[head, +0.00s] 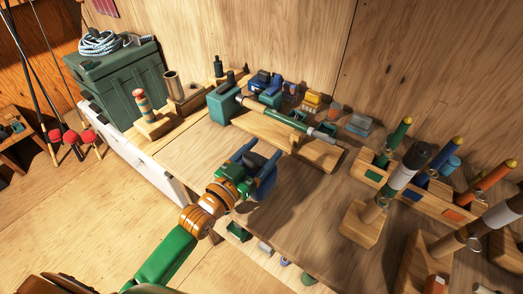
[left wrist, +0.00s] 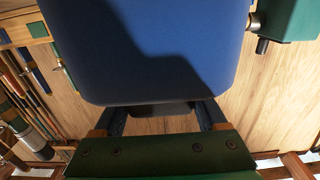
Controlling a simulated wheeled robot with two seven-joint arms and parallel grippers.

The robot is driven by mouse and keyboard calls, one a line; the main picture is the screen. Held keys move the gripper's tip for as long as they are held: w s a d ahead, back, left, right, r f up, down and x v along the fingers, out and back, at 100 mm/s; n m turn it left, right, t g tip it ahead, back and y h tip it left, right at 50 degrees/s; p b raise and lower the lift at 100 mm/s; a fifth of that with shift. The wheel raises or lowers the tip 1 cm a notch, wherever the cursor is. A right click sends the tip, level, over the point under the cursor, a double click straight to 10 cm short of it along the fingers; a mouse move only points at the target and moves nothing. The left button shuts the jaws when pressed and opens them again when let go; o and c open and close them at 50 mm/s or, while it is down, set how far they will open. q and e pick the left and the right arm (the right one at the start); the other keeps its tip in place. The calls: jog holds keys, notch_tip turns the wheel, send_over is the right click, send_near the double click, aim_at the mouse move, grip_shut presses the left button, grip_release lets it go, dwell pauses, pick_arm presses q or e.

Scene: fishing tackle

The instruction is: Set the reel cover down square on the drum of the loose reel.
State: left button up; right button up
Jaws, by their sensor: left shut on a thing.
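My left gripper (head: 256,164) is over the near part of the bench, shut on a dark blue block-like piece, which I take to be the reel cover (head: 263,190). In the left wrist view the cover (left wrist: 150,50) fills the upper middle, between and beyond my fingers, with rounded corners and a shadow across its face. I cannot tell its height above the bench. I cannot pick out the loose reel for sure; a dark blue reel-like thing (head: 262,80) stands at the back of the bench. My right gripper is not in view.
A teal vise-like block (head: 231,101) and a rod (head: 285,122) on a wooden stand lie beyond my gripper. Wooden racks with upright handles (head: 400,165) crowd the right. A green tackle box (head: 118,78) is at back left. Bench right of my gripper (head: 300,195) is fairly clear.

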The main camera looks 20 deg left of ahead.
aim_at(251, 164)
pick_arm(q)
jog(key=o, duration=1.3)
jog(key=shift+f, duration=0.1)
jog(key=shift+b+v, duration=0.5)
jog(key=shift+v, duration=3.05)
